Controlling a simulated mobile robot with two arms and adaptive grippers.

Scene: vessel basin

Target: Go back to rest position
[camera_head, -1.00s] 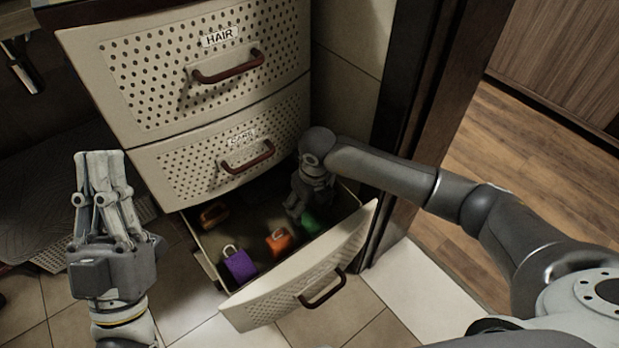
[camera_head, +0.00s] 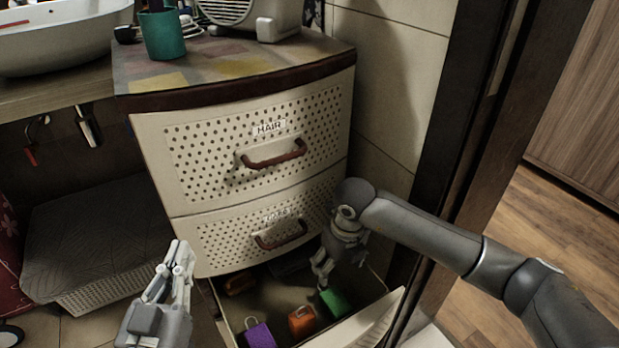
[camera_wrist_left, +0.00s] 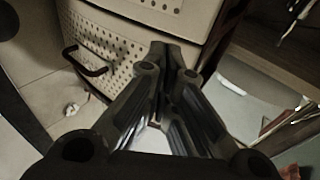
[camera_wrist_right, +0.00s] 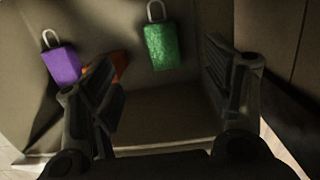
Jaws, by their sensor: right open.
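My left gripper (camera_head: 181,262) is in front of the cabinet at the lower left of the head view. Its fingertips (camera_wrist_left: 168,72) come together in the left wrist view, with nothing seen between them. My right gripper (camera_head: 322,274) points down into the open bottom drawer (camera_head: 377,318). It is open and empty, with its fingers spread (camera_wrist_right: 163,85) in the right wrist view. A green padlock-shaped item (camera_head: 335,301) lies just beneath it; it shows between and beyond the fingers in the right wrist view (camera_wrist_right: 163,47).
In the drawer also lie an orange item (camera_head: 301,321), a purple padlock-shaped item (camera_head: 259,335) and a brownish item (camera_head: 240,284). The drawers marked HAIR (camera_head: 217,150) and below it (camera_head: 222,235) are shut. A dark door frame (camera_head: 440,140) stands close to my right arm.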

